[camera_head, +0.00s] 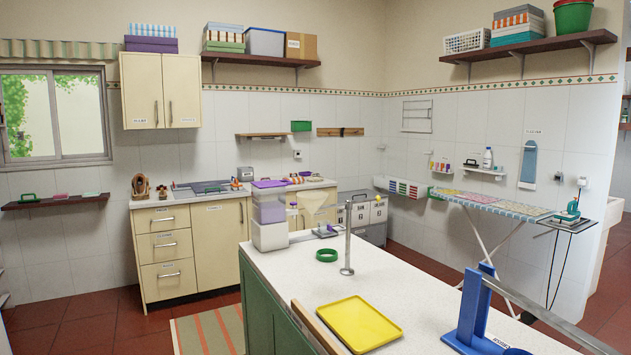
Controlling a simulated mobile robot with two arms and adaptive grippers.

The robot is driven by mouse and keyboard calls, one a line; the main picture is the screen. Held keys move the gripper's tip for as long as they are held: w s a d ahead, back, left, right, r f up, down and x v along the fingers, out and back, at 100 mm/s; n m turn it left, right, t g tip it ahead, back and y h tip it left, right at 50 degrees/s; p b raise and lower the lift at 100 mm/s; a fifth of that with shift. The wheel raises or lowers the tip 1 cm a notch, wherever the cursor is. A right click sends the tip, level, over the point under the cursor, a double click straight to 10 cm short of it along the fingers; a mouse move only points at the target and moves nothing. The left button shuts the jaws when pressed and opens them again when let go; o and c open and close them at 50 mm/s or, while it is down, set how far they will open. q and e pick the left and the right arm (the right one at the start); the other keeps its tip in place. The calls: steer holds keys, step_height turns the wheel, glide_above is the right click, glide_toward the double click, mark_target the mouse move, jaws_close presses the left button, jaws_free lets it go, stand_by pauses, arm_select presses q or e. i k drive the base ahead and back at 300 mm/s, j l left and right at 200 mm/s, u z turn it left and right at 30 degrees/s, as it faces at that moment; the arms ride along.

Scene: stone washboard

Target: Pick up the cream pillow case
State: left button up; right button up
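I cannot make out a cream pillow case for certain. Neither of my grippers shows in the head view.
The white counter (300,274) runs across the foreground. An ironing board (490,203) and cream cabinets (163,250) stand behind. Red floor shows at left.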

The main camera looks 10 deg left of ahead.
mark_target(314, 176)
steer(key=i+j+u, duration=0.5)
steer(key=i+j, duration=0.15)
steer(key=j, duration=0.15)
steer(key=i+j+u, duration=0.45)
steer(key=i, duration=0.3)
steer(key=i+j+u, duration=0.15)
steer(key=i, duration=0.7)
steer(key=i+u, duration=0.15)
steer(key=i, duration=0.7)
steer(key=i+z, duration=0.1)
steer(key=i, duration=0.7)
steer(key=i+j+z, duration=0.1)
steer(key=i, duration=0.7)
steer(key=i+l+z, duration=0.1)
steer(key=i+z, duration=0.7)
steer(key=i+j+z, duration=0.1)
steer(key=i+z, duration=0.3)
steer(key=i+j+z, duration=0.35)
steer(key=i+l+z, duration=0.4)
steer(key=i+z, duration=0.4)
steer(key=i, duration=0.2)
steer(key=i+z, duration=0.4)
steer(key=i+l+u, duration=0.15)
steer(key=i+u, duration=0.3)
steer(key=i+l+u, duration=0.45)
steer(key=i, duration=0.2)
steer(key=i+l+u, duration=0.5)
steer(key=i+j, duration=0.05)
steer(key=j, duration=0.05)
